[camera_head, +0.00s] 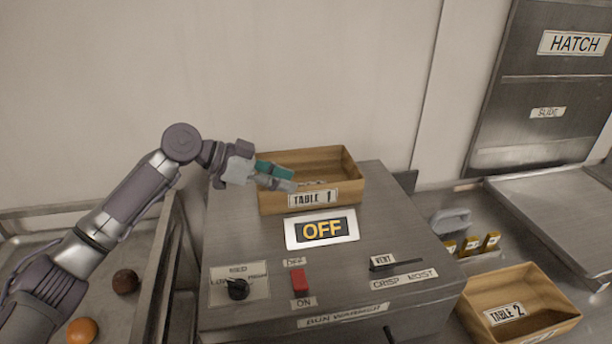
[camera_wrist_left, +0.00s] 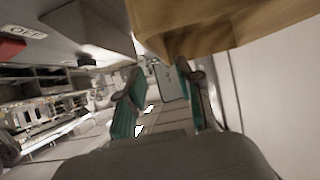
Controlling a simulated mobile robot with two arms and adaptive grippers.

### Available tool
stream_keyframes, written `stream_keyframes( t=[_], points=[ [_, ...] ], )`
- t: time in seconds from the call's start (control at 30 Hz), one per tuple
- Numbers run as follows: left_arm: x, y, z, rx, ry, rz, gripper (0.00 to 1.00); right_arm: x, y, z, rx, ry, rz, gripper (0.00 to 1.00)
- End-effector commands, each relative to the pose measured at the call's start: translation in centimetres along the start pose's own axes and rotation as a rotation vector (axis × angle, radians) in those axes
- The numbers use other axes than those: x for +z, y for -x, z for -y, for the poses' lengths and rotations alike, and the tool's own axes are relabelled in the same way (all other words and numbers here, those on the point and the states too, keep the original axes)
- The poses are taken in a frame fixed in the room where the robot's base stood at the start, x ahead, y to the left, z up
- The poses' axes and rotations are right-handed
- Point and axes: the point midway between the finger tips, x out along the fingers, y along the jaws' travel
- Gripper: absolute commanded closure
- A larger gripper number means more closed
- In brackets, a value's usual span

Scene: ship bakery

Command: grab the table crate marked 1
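The crate marked TABLE 1 (camera_head: 335,165) is an open light-brown box standing upright on top of a grey metal machine. Its label faces the front. My left gripper (camera_head: 278,176) reaches in from the left at the crate's left side, and its fingers cover part of that side. In the left wrist view, the two green-padded fingers (camera_wrist_left: 162,100) stand apart with a clear gap between them. A brown surface of the crate (camera_wrist_left: 225,25) fills the top of that view, close to the fingers. I cannot tell whether they touch it. My right gripper is not in view.
A second crate, TABLE 2 (camera_head: 540,290), stands lower right. A tray (camera_head: 40,235) with round items lies left. A hatch (camera_head: 545,85) is at right.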

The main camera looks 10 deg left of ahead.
Motion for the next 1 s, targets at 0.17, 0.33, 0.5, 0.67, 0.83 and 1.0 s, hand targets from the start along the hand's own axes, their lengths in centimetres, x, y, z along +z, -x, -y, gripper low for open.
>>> stream_keyframes(
  t=[0.17, 0.33, 0.5, 0.67, 0.83, 1.0],
  points=[
    [-0.1, -1.2, 0.0, 0.0, -0.001, 0.001, 0.65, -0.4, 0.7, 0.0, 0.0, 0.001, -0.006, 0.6],
    [-0.6, -3.3, 0.0, 0.003, 0.002, 0.001, 0.65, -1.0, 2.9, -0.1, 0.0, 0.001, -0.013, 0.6],
    [-0.3, -5.6, 0.1, 0.001, 0.0, 0.002, 0.65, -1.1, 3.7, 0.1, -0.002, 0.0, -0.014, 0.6],
    [0.0, -6.2, 0.1, -0.001, -0.001, 0.001, 0.65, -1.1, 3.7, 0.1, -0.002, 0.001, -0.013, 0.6],
    [0.0, -6.2, 0.1, -0.001, -0.001, 0.001, 0.71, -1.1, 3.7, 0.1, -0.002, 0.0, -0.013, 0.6],
    [0.0, -6.1, 0.1, -0.001, -0.001, 0.001, 1.0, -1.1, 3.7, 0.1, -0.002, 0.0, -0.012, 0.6]
  ],
)
